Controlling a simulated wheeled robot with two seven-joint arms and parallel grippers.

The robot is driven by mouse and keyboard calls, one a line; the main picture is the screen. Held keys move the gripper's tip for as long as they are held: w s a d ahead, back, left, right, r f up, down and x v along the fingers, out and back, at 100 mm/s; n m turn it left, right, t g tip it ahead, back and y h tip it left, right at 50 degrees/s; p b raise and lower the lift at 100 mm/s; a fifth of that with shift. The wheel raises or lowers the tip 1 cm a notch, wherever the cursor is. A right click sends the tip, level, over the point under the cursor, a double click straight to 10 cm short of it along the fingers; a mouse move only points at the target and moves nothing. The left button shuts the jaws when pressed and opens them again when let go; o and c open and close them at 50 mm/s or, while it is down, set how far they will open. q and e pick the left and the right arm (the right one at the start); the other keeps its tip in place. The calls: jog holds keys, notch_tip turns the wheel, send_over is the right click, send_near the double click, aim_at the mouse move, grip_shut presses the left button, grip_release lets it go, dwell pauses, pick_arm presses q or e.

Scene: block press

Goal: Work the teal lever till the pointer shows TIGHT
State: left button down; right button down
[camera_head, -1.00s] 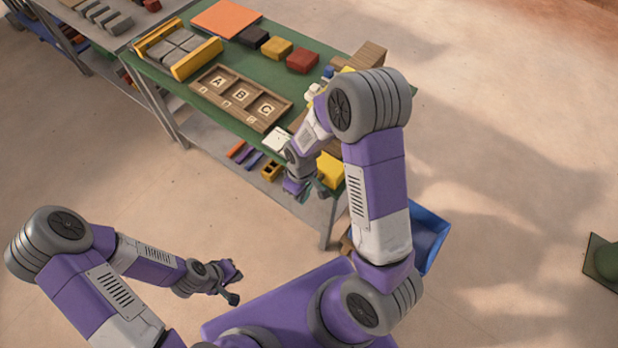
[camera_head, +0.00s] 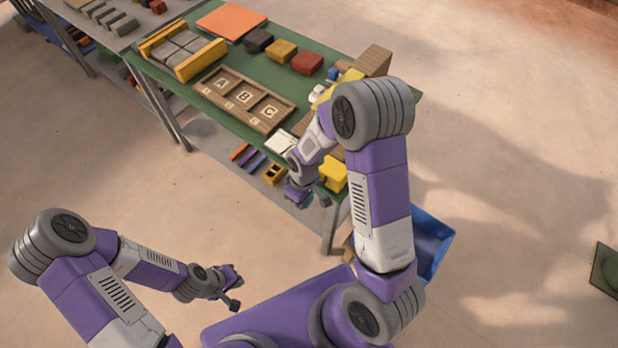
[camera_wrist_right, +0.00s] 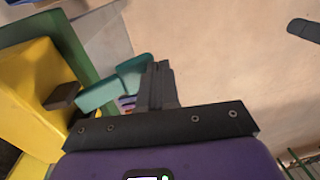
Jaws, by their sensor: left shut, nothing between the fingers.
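The teal lever (camera_wrist_right: 103,93) shows in the right wrist view, sticking out beside a yellow body (camera_wrist_right: 30,95). My right gripper (camera_wrist_right: 158,75) has its dark fingers together, just right of the lever's end; they look in contact, but I cannot be sure. In the head view, my right gripper (camera_head: 312,197) is low at the table's near right corner, by a yellow block-shaped part (camera_head: 333,174). The lever is not clear there. The pointer and the TIGHT mark cannot be made out. My left gripper (camera_head: 234,291) is shut and empty, away from the table.
The green table (camera_head: 222,83) carries a wooden tray marked A, B, C (camera_head: 206,91), a yellow-railed fixture (camera_head: 148,47), an orange mat (camera_head: 228,18) and several coloured blocks. A blue bin (camera_head: 432,240) stands on the floor at right. Floor near my left gripper is clear.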

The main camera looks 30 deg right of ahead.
jog(key=shift+s+f, duration=0.15)
jog(key=shift+s, duration=0.1)
jog(key=s+a+r+p, duration=0.1)
jog(key=a+r+p, duration=0.1)
jog(key=r, duration=0.4)
jog(key=s+a+r+p, duration=0.1)
jog(key=a+r+p, duration=0.1)
jog(key=a+r, duration=0.2)
notch_tip(320, 180, up, 3)
jog(key=shift+s+f, duration=0.2)
jog(key=shift+s, duration=0.1)
dwell(0.9)
jog(key=s+f+m+y, duration=0.1)
jog(key=s+f+m, duration=0.1)
jog(key=f, duration=0.4)
jog(key=s+f+m+y, duration=0.1)
jog(key=s+f+m, duration=0.2)
jog(key=f, duration=0.3)
jog(key=s+f+m+t+y, duration=0.1)
jog(key=s+f+m, duration=0.2)
jog(key=f, duration=0.3)
jog(key=shift+a+f, duration=0.4)
jog(key=shift+a, duration=0.05)
